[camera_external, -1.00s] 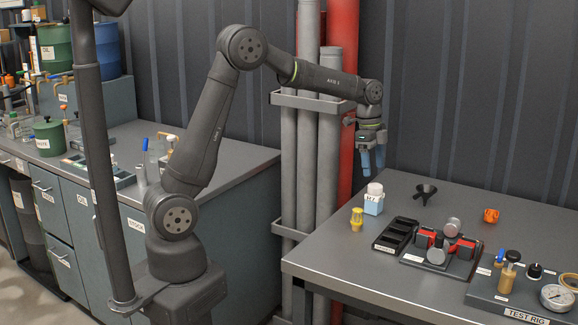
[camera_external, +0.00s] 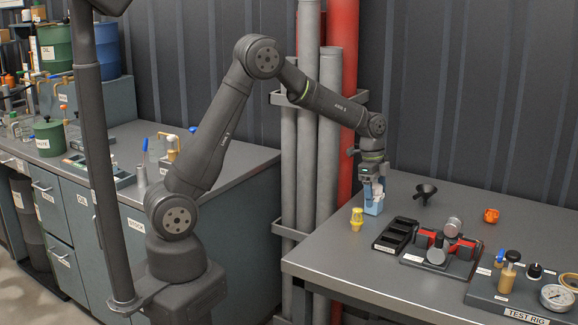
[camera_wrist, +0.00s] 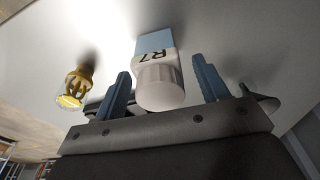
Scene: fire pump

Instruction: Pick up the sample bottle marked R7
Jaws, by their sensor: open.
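The sample bottle (camera_external: 374,207) is pale blue with a white cap and stands upright at the left back of the right-hand table. In the wrist view the bottle (camera_wrist: 155,48) shows the label R7, with its white cap (camera_wrist: 160,87) towards me. My gripper (camera_external: 373,192) is directly over the bottle, pointing down. In the wrist view my gripper (camera_wrist: 164,82) is open, with one blue finger on each side of the cap and a visible gap on both sides. In the external view the fingers partly hide the bottle's top.
A yellow caged fitting (camera_external: 357,219) stands just left of the bottle; it also shows in the wrist view (camera_wrist: 74,87). A black tray (camera_external: 395,235), a black funnel (camera_external: 426,191) and a rack with red parts (camera_external: 440,249) are to the right. The front left tabletop is clear.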

